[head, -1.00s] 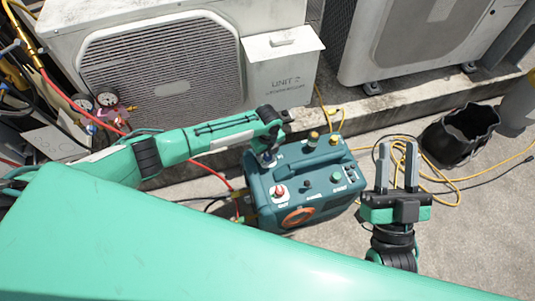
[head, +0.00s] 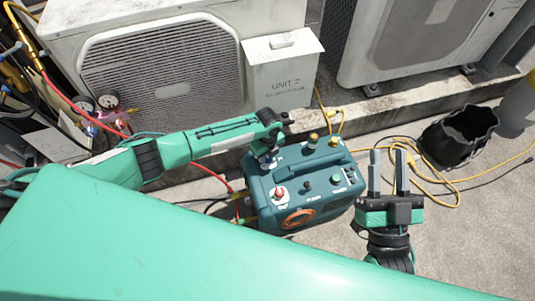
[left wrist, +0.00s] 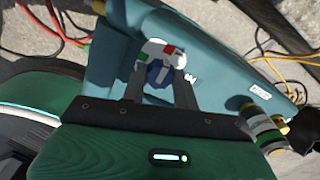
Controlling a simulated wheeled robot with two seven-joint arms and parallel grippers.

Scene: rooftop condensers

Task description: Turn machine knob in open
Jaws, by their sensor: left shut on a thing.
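The teal machine (head: 318,199) stands on the rooftop floor at the middle of the head view. My left gripper (head: 268,157) reaches down to its back left corner and is shut on a blue knob. In the left wrist view the blue knob (left wrist: 157,75) sits between the two fingertips of my left gripper (left wrist: 159,83), on a round white plate (left wrist: 160,50) with red and green marks. The knob's pointer is hidden, so I cannot tell its setting. My right gripper (head: 388,172) is open and empty, just right of the machine, fingers pointing away.
A red-topped control (head: 280,192), a green button (head: 336,178) and brass fittings (head: 313,137) stick up from the machine. Condenser units (head: 165,75) stand behind on a kerb. A black bucket (head: 458,138) and yellow hose (head: 437,190) lie right. Red hose (head: 212,174) runs left.

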